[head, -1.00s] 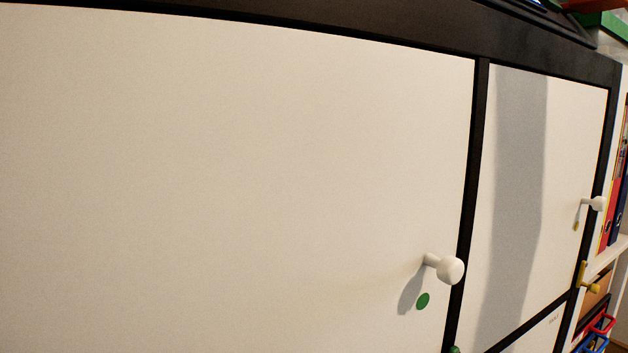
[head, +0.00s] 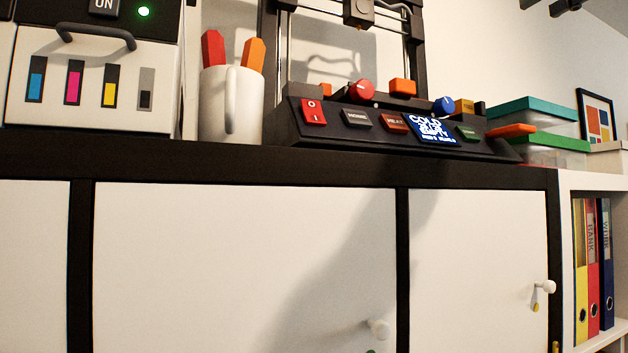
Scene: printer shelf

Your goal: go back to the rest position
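Neither of my grippers shows in the head view, and no part of my arms is visible. The view faces a black-framed cabinet (head: 300,167) with white doors. A large white door (head: 200,260) has a round white knob (head: 378,328) low at its right side. A smaller white door (head: 470,240) to its right has another white knob (head: 546,286). Both doors look shut. A dark shadow lies across the large door and the edge of the smaller one.
On the cabinet top stand an ink printer (head: 90,85), a white mug (head: 232,108) with red and orange things in it, and a 3D printer (head: 345,125) whose screen (head: 432,129) reads "COLD" and "EMPTY". Lidded boxes (head: 540,125) and binders (head: 593,255) are at the right.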

